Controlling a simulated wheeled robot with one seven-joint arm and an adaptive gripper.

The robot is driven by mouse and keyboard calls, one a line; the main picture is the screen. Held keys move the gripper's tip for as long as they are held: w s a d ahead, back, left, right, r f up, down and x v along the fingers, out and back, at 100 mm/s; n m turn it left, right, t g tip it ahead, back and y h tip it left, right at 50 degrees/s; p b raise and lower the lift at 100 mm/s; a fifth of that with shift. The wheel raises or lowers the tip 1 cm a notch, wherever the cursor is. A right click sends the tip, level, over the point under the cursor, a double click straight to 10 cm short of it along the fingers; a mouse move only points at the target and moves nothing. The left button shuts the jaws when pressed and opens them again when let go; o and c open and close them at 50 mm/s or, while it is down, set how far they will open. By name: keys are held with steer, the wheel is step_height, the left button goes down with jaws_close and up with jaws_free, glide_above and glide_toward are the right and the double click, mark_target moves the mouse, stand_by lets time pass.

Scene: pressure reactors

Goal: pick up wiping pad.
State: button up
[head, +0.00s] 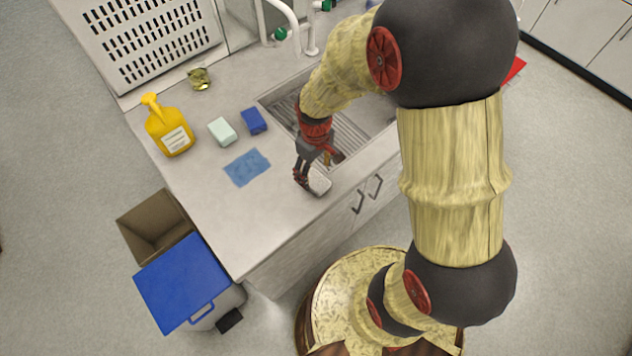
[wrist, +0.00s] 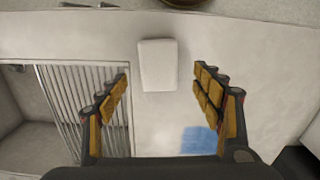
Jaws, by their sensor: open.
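The white, rounded rectangular pad (head: 319,186), which I take to be the wiping pad, lies on the counter near its front edge, beside the sink. My gripper (head: 312,172) is above the counter just beside it in the head view, partly hiding it. In the wrist view, the pad (wrist: 157,65) shows between the two open fingertips (wrist: 160,78), nearer the left one. The gripper is open with nothing in it. I cannot tell the exact height of the fingertips above the pad.
A blue cloth (head: 247,168) lies flat left of the gripper, also in the wrist view (wrist: 198,140). A pale green block (head: 221,131), a blue block (head: 253,121) and a yellow bottle (head: 168,128) stand farther back. The sink (head: 358,113) is close on the right.

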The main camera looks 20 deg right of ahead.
mark_target(316, 179)
step_height(316, 179, down, 5)
steer(key=shift+d+r+b, duration=0.15)
steer(key=shift+r+b, duration=0.05)
steer(key=shift+b, duration=0.4)
steer(key=shift+c, duration=0.7)
steer(key=c, duration=0.7)
steer(key=shift+c, duration=0.4)
